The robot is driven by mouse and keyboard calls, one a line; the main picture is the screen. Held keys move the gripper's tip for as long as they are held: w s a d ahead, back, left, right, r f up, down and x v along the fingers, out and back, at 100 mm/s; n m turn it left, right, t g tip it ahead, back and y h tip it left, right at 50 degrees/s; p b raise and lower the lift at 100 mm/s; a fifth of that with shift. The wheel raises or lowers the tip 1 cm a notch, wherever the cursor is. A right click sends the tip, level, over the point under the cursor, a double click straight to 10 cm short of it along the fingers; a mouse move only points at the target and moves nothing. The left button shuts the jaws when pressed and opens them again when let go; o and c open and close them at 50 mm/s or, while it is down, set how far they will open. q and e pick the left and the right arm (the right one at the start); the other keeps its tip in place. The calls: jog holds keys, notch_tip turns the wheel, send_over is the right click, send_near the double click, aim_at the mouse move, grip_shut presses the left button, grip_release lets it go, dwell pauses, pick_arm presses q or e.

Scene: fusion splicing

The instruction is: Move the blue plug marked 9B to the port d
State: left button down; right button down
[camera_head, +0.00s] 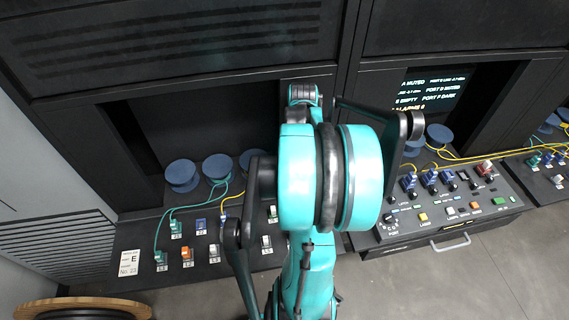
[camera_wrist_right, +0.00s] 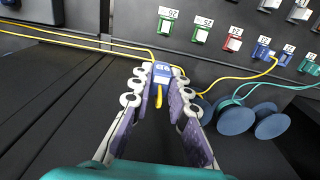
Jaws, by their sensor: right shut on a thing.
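In the right wrist view a blue plug (camera_wrist_right: 162,72) sits between the fingers of my right gripper (camera_wrist_right: 161,92). The fingers are shut on it, and a yellow cable runs from it. Its marking is too small to read. It appears apart from the row of ports, over dark surface. In the head view my teal right arm (camera_head: 330,180) fills the middle and hides the gripper and plug. Several blue plugs (camera_head: 429,178) stand on the right-hand panel (camera_head: 470,228); I cannot read which port is d. My left gripper is not in view.
The left panel (camera_head: 130,240) holds coloured plugs and sockets. Blue spools (camera_head: 182,175) stand behind it, also in the wrist view (camera_wrist_right: 236,117). Yellow cables (camera_head: 470,158) cross the right side. A wooden-rimmed reel (camera_head: 50,304) is at lower left.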

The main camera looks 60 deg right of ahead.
jog(key=s+d+p, duration=0.1)
jog(key=s+d, duration=1)
jog(key=s, duration=0.4)
jog(key=s+d+p, duration=0.2)
jog(key=s+d, duration=0.9)
jog(key=s, duration=0.5)
jog(key=s+d+p, duration=0.2)
jog(key=s+d, duration=0.9)
jog(key=s, duration=0.5)
jog(key=shift+d, duration=0.35)
jog(key=shift+f, duration=0.1)
jog(key=shift+f+b, duration=2.8)
jog(key=shift+f, duration=1.65)
jog(key=shift+f+b, duration=0.45)
jog(key=shift+f, duration=0.2)
